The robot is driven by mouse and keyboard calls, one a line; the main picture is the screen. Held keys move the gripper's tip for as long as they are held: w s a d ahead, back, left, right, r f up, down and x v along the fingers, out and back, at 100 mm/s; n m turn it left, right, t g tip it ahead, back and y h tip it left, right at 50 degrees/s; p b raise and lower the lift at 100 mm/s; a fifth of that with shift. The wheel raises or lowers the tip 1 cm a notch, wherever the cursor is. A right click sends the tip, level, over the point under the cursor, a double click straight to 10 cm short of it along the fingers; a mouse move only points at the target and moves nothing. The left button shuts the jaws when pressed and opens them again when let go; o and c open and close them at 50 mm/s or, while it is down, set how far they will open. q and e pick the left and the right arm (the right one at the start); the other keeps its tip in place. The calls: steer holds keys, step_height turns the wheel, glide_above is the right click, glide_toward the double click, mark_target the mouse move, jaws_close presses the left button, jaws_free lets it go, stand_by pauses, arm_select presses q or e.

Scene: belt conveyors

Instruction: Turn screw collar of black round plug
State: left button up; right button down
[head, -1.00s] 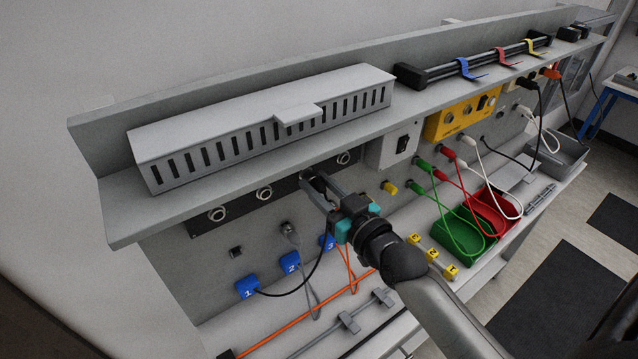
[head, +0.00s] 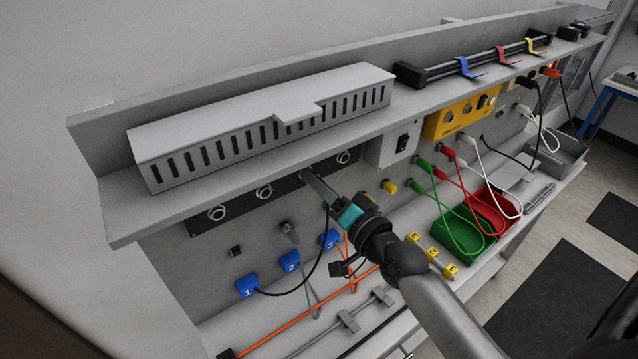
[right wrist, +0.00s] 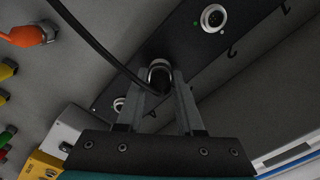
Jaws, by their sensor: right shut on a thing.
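The black round plug (right wrist: 158,80) shows in the right wrist view between the two fingertips, at a socket in the dark strip. A pale ring shows around its far end. My right gripper (right wrist: 160,84) is shut on the plug, one finger on each side. In the head view the right gripper (head: 308,177) reaches the strip under the shelf, and its fingers hide the plug. The black cable (right wrist: 95,45) runs from the plug toward the upper left in the wrist view and hangs down in the head view. My left gripper is not in view.
Empty round sockets (head: 264,191) sit along the strip on both sides of the gripper. The grey shelf (head: 160,207) with a slotted cover (head: 240,140) overhangs it. Blue numbered blocks (head: 290,262) stand below, and green and red bins (head: 463,232) stand to the right.

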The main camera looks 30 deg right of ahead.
steer(key=shift+m, duration=1.1)
steer(key=c, duration=0.5)
jaws_free()
steer(key=shift+s+d+b, duration=0.35)
steer(key=shift+s+b, duration=0.4)
steer(key=shift+s, duration=1.75)
steer(key=shift+s+d+b, duration=0.4)
steer(key=shift+s+b, duration=0.35)
steer(key=shift+s, duration=1.75)
steer(key=shift+s+d+b, duration=0.35)
steer(key=shift+s+b, duration=0.4)
steer(key=shift+s, duration=1.75)
